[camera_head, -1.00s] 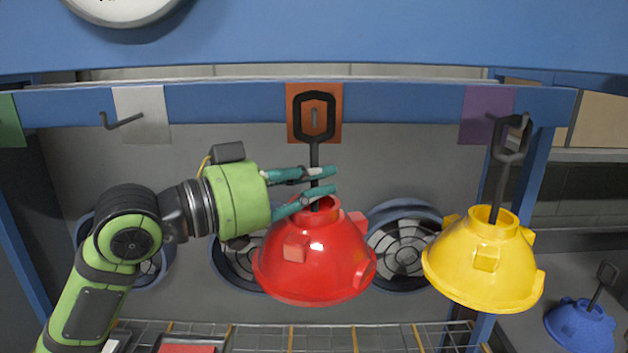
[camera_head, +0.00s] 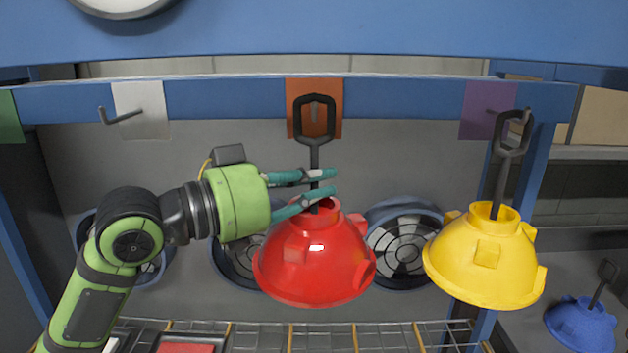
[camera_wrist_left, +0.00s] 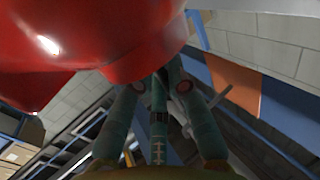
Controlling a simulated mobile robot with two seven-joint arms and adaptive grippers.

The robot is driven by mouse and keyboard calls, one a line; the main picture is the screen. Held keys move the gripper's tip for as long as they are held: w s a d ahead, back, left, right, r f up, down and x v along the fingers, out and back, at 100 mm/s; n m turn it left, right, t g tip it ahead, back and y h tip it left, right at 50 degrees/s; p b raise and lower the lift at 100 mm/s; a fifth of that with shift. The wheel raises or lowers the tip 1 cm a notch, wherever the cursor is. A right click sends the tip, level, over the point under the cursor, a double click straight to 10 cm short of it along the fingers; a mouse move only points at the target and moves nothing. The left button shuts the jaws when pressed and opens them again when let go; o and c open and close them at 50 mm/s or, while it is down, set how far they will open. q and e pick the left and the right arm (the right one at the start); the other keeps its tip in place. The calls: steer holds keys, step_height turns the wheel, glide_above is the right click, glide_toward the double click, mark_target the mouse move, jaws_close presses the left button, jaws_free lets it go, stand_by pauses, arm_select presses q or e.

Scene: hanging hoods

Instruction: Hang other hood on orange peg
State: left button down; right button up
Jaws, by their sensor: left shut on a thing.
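The red hood (camera_head: 315,262) hangs below a black stem with a loop handle (camera_head: 314,119) in the middle of the head view. The loop overlaps the orange panel (camera_head: 331,128), and the peg tip shows inside the loop. I cannot tell whether the loop rests on the peg. My left gripper (camera_head: 325,183) is shut on the red hood's stem, just above the dome. In the left wrist view the red hood (camera_wrist_left: 90,45) fills the upper left, and the orange panel (camera_wrist_left: 233,83) is at right. My right gripper is out of view.
A yellow hood (camera_head: 484,262) hangs at the purple panel (camera_head: 478,112) on the right. A bare hook (camera_head: 122,117) sits on the white panel at left. A blue hood (camera_head: 582,325) lies at lower right. Round fans (camera_head: 403,250) and a wire rack (camera_head: 320,335) are behind and below.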

arm_select(q)
steer(key=shift+f+b, duration=0.35)
steer(key=shift+f, duration=0.25)
steer(key=shift+r, duration=0.1)
steer(key=c, duration=1.2)
jaws_free()
steer(key=shift+o, duration=0.2)
